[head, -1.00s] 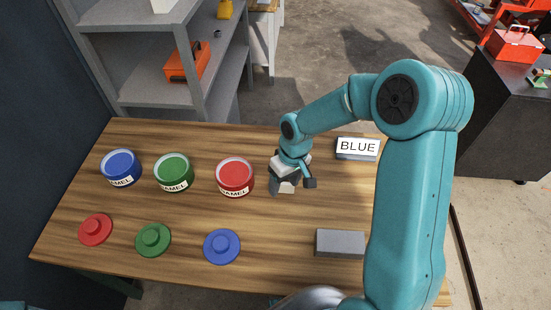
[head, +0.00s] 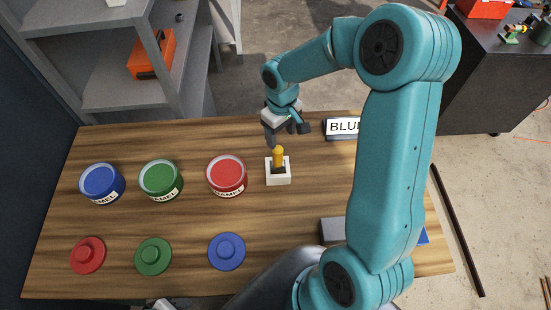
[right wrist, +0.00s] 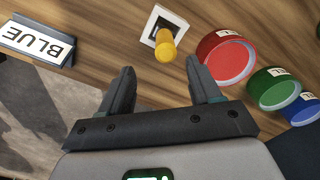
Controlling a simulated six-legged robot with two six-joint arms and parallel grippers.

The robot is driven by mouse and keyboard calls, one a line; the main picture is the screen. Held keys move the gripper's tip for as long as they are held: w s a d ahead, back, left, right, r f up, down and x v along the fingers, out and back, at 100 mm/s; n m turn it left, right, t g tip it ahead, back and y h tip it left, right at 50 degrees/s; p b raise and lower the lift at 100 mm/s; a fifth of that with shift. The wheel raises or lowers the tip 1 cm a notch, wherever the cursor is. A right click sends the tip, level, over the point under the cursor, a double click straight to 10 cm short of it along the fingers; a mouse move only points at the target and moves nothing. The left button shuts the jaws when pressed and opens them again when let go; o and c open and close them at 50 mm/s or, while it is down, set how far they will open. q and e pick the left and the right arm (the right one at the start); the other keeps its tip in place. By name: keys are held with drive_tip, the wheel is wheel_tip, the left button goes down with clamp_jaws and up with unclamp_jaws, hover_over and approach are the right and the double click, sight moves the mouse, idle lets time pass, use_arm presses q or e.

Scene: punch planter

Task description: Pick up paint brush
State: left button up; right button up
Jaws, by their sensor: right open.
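The paint brush (head: 279,157) stands upright in a white square holder (head: 278,180) on the table, with its yellow-orange handle up. In the right wrist view the brush handle (right wrist: 165,45) shows beyond the fingertips, near the middle, in its white holder (right wrist: 151,24). My right gripper (head: 282,140) is open and empty, just behind and above the brush, apart from it. Its two fingers (right wrist: 163,83) are spread wide in the wrist view. The bristles are hidden in the holder. My left gripper does not show.
Blue (head: 102,183), green (head: 160,180) and red (head: 227,176) enamel cans stand left of the holder. Red (head: 88,255), green (head: 153,256) and blue (head: 227,251) lids lie in front. A BLUE sign (head: 341,128) stands at the back right. A grey block (head: 332,231) is partly behind my arm.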

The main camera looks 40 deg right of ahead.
sight(281, 148)
drive_tip(key=f, duration=0.6)
drive_tip(key=shift+s+a+f, duration=0.1)
drive_tip(key=shift+s+a, duration=0.1)
drive_tip(key=shift+s, duration=0.05)
drive_tip(key=shift+d+f, duration=0.1)
drive_tip(key=shift+f, duration=0.15)
drive_tip(key=f, duration=0.1)
drive_tip(key=f+p, duration=0.1)
drive_tip(key=f, duration=0.2)
drive_tip(key=shift+w+a+f+p, duration=0.2)
drive_tip(key=shift+a+f+p, duration=0.05)
drive_tip(key=shift+a+p, duration=0.15)
drive_tip(key=shift+w+d+f, duration=0.1)
drive_tip(key=shift+d+f, duration=0.05)
drive_tip(key=shift+f, duration=0.25)
drive_tip(key=shift+r, duration=0.1)
drive_tip(key=shift+c, duration=1.2)
drive_tip(key=c, duration=0.9)
